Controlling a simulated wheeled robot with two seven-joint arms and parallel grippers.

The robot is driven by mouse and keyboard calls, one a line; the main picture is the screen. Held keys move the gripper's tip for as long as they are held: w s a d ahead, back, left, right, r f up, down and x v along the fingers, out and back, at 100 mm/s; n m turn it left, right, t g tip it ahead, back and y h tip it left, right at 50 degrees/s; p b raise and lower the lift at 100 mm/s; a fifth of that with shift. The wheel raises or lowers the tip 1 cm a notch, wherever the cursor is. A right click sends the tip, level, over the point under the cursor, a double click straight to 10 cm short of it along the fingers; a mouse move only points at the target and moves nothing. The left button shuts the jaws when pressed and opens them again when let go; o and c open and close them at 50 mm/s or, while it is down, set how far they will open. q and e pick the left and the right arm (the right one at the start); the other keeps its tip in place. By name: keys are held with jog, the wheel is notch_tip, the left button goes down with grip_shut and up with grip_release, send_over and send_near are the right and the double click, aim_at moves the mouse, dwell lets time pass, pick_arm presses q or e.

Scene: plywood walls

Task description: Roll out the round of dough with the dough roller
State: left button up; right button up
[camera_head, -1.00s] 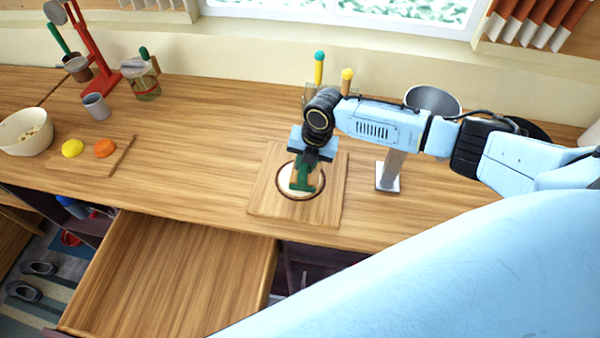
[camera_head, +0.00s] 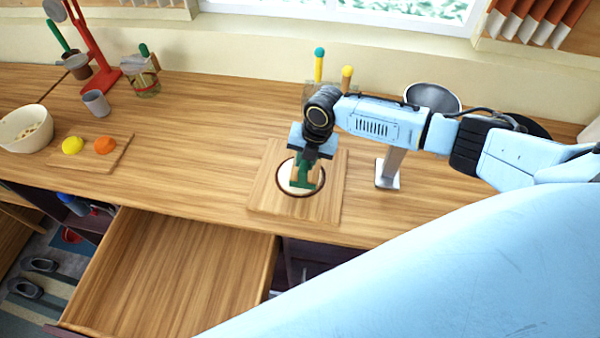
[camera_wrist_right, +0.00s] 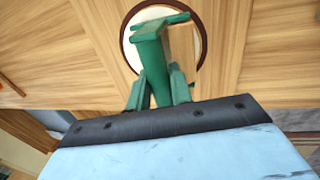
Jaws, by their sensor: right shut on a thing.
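The round of dough (camera_head: 287,182) is pale with a dark brown ring around it, and lies on a square wooden board (camera_head: 268,201) on the counter. It also shows in the right wrist view (camera_wrist_right: 146,14). My right gripper (camera_head: 305,168) is above the dough, pointing down, shut on the green dough roller (camera_head: 303,185). In the right wrist view the roller (camera_wrist_right: 150,50) extends from between the green fingers (camera_wrist_right: 158,92) over the dough. I cannot tell whether the roller touches the dough. My left gripper is not in view.
An open, empty wooden drawer (camera_head: 180,275) juts out below the counter. A small board (camera_head: 117,155) with yellow and orange pieces and a cream bowl (camera_head: 25,128) are at left. The counter between is clear.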

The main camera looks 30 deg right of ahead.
aim_at(289, 174)
jog(key=shift+w+a+f+b, duration=0.1)
jog(key=shift+w+a+b, duration=0.35)
jog(key=shift+w+a, duration=0.4)
jog(key=shift+w+a+f+b, duration=0.1)
jog(key=shift+w+a+b, duration=0.4)
jog(key=shift+a, duration=0.6)
jog(key=shift+r, duration=0.1)
jog(key=shift+s+d+p, duration=0.6)
jog(key=shift+d+p, duration=0.15)
jog(key=shift+d, duration=0.1)
jog(key=shift+s+d+p, duration=0.55)
jog(key=shift+s+d, duration=0.2)
jog(key=shift+d, duration=0.25)
jog(key=shift+w+r, duration=0.1)
jog(key=shift+r, duration=3.4)
